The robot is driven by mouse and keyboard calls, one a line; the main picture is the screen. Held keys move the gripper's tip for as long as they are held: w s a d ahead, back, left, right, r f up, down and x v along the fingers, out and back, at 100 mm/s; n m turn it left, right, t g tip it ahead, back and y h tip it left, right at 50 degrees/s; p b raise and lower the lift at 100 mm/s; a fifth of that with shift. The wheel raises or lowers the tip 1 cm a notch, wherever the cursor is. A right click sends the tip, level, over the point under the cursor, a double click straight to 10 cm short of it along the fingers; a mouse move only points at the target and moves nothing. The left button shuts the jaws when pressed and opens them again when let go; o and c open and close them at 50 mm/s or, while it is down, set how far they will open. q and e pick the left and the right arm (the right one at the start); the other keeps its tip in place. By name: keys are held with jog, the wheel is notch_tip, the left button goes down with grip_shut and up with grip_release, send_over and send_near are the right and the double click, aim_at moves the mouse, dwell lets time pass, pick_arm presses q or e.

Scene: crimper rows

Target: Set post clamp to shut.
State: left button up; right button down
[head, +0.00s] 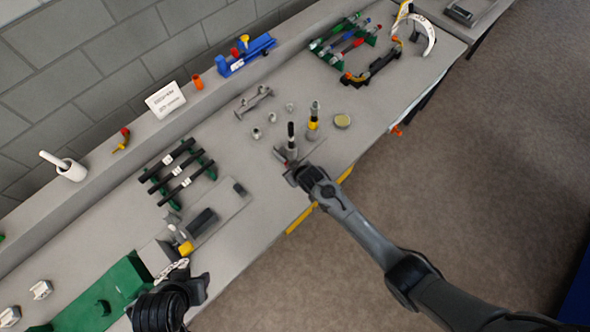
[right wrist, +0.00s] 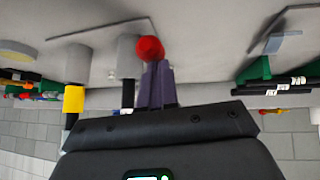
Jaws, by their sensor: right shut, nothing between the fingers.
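In the head view a dark upright post with a pale band (head: 291,138) stands on a grey base near the table's front edge; I take it as part of the post clamp. A red ball knob (right wrist: 150,48) beside it shows large in the right wrist view. My right gripper (head: 290,168) is at the foot of this post. In the right wrist view its fingers (right wrist: 157,82) are together, with their tips at the knob and nothing held between them. Whether they touch it I cannot tell. My left gripper (head: 197,288) is low at the left, its fingers unclear.
Racks of black bars (head: 178,172) and coloured-handled tools (head: 345,40) lie to left and right. Small grey pegs (head: 271,118) stand nearby. A green box (head: 105,290) is at lower left.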

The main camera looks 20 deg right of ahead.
jog(key=a+r+p+v, duration=0.15)
jog(key=p+v, duration=0.25)
jog(key=v, duration=0.8)
jog(key=s+f+m+g+p, duration=0.1)
jog(key=s+f+p, duration=0.15)
jog(key=s, duration=0.75)
jog(key=s+d+r+m+g+h+p, duration=0.1)
jog(key=s+d+r, duration=0.4)
jog(key=r, duration=0.5)
jog(key=s+d+r+m+g+p, duration=0.1)
jog(key=s+d+r+g+p, duration=0.1)
jog(key=s+d+r, duration=0.3)
jog(key=s+r, duration=0.3)
jog(key=r, duration=0.2)
jog(key=shift+s+h, duration=0.2)
jog(key=shift+h, duration=0.2)
jog(key=shift+d, duration=0.15)
